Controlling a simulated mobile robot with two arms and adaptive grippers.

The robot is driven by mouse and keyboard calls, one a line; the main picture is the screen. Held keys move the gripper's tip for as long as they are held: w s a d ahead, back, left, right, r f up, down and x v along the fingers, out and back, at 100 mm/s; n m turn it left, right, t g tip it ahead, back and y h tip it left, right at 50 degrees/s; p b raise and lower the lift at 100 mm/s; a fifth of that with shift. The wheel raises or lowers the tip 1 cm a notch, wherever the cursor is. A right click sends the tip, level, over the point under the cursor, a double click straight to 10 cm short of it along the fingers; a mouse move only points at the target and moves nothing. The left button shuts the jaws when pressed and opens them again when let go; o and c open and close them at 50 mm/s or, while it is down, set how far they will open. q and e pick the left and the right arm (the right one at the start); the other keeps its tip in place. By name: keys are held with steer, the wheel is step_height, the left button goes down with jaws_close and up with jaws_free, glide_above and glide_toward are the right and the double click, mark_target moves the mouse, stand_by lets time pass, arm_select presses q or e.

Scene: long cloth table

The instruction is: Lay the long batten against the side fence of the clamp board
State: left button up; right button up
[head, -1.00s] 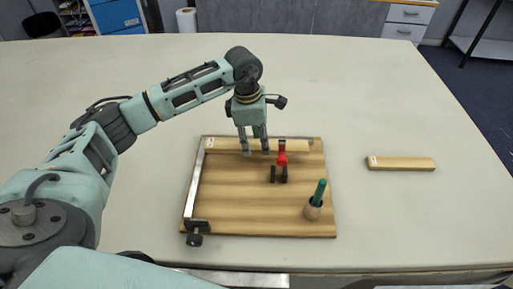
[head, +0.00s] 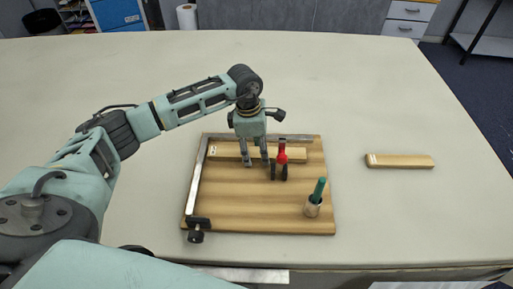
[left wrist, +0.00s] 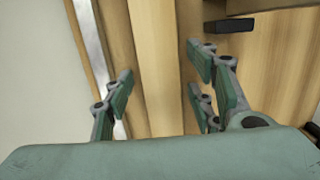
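The clamp board (head: 240,205) lies on the table, with a metal side fence (head: 197,175) along its left edge and a metal strip along its far edge. The long batten (head: 228,153), pale wood, lies crosswise on the board near the far strip, with a narrow gap to it. Its left end is close to the side fence; I cannot tell if they touch. My left gripper (head: 256,164) is low over the batten. In the left wrist view its fingers (left wrist: 160,95) are apart, either side of the batten (left wrist: 155,60), with gaps. My right gripper is out of view.
A red-handled clamp (head: 282,155) with black parts stands close right of my left gripper. A green-handled tool (head: 319,188) stands in a wooden holder at the board's front right. A shorter batten (head: 400,161) lies on the table to the right. The table around is clear.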

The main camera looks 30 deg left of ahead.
mark_target(252, 151)
arm_select(q)
steer(key=shift+r, duration=0.2)
step_height(252, 151, up, 12)
steer(key=a+b, duration=0.1)
steer(key=b, duration=0.1)
steer(key=shift+s+a, duration=0.2)
steer(key=shift+s, duration=0.15)
steer(key=shift+f, duration=0.15)
stand_by(0.3)
